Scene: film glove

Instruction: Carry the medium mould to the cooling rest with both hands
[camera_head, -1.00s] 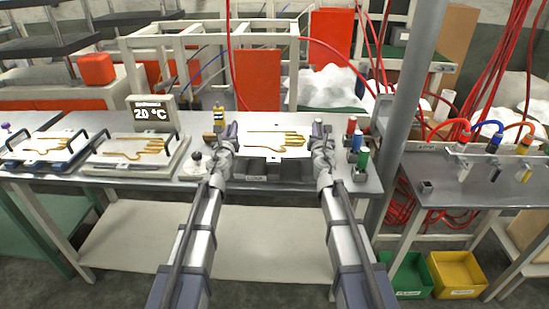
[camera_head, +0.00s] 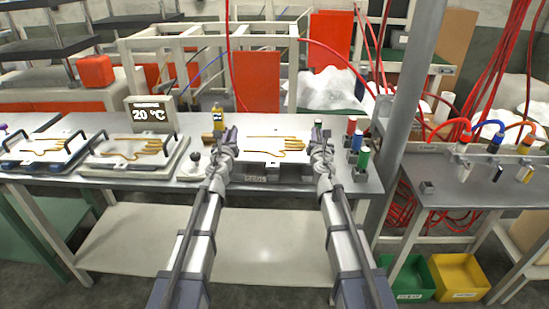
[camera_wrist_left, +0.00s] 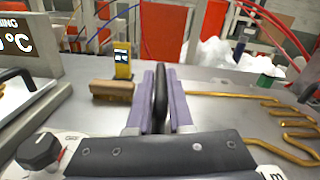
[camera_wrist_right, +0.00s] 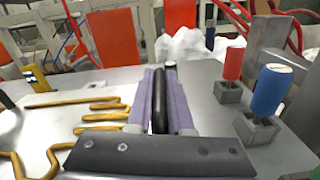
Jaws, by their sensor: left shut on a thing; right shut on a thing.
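The medium mould, a pale plate with a golden hand-shaped outline (camera_head: 268,157), is level between my two grippers on the grey bench. My left gripper (camera_head: 229,138) is shut on its dark handle (camera_wrist_left: 160,98) at the left side. My right gripper (camera_head: 318,138) is shut on the other dark handle (camera_wrist_right: 160,98) at the right side. A grey support, apparently the cooling rest (camera_head: 292,170), shows under its front edge beside a small label. Whether the mould touches it I cannot tell.
Two similar moulds with black handles (camera_head: 130,147) (camera_head: 40,147) stand at the left, below a 20 °C display (camera_head: 152,114). A black knob (camera_head: 195,156) and a yellow device (camera_head: 218,117) are near my left gripper. Red, blue and green cylinders (camera_head: 363,157) stand close to my right gripper.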

